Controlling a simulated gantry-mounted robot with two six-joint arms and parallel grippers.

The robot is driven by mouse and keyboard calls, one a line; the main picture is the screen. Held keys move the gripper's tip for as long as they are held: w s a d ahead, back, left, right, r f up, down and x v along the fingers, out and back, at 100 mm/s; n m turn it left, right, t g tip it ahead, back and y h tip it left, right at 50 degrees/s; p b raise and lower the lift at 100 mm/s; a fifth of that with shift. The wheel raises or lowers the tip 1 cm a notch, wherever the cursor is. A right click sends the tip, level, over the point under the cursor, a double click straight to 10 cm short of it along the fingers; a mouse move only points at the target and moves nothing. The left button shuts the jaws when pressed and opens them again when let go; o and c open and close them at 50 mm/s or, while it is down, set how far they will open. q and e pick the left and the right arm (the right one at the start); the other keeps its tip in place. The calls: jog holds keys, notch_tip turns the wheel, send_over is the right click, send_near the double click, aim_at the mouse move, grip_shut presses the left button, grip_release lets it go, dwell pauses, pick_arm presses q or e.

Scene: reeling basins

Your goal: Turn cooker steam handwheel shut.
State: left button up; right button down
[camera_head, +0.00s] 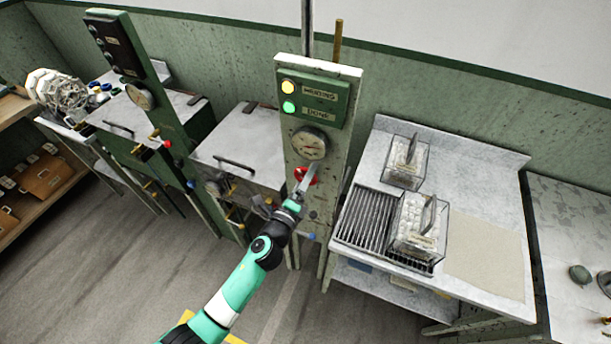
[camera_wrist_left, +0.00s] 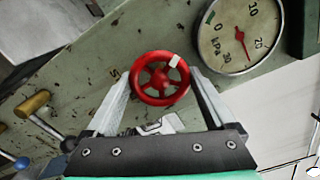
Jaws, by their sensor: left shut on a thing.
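The red steam handwheel (camera_head: 306,176) is on the front of the green cooker panel (camera_head: 298,226), below a round gauge (camera_head: 310,143). In the left wrist view the handwheel (camera_wrist_left: 158,80) has a white mark on its upper right rim, and the gauge (camera_wrist_left: 238,38) shows a red needle. My left gripper (camera_head: 300,183) reaches up to the panel. In the left wrist view its two fingers (camera_wrist_left: 157,88) are shut on the handwheel, one on each side of the rim. My right gripper is not in view.
The panel has a yellow lamp (camera_head: 288,87) and a green lamp (camera_head: 289,107) above the gauge. A brass-handled lever (camera_wrist_left: 34,103) is left of the wheel. A bench at right (camera_head: 500,182) holds clear containers (camera_head: 418,235) of white cocoons.

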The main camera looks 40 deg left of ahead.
pick_arm(q)
jog(key=m+p, duration=0.1)
jog(key=m, duration=0.5)
jog(key=shift+m, duration=0.4)
dwell(0.3)
jog(key=o, duration=1.1)
jog(key=p+v, duration=0.1)
jog(key=v, duration=1)
jog(key=shift+s+d, duration=0.1)
jog(key=shift+s, duration=0.2)
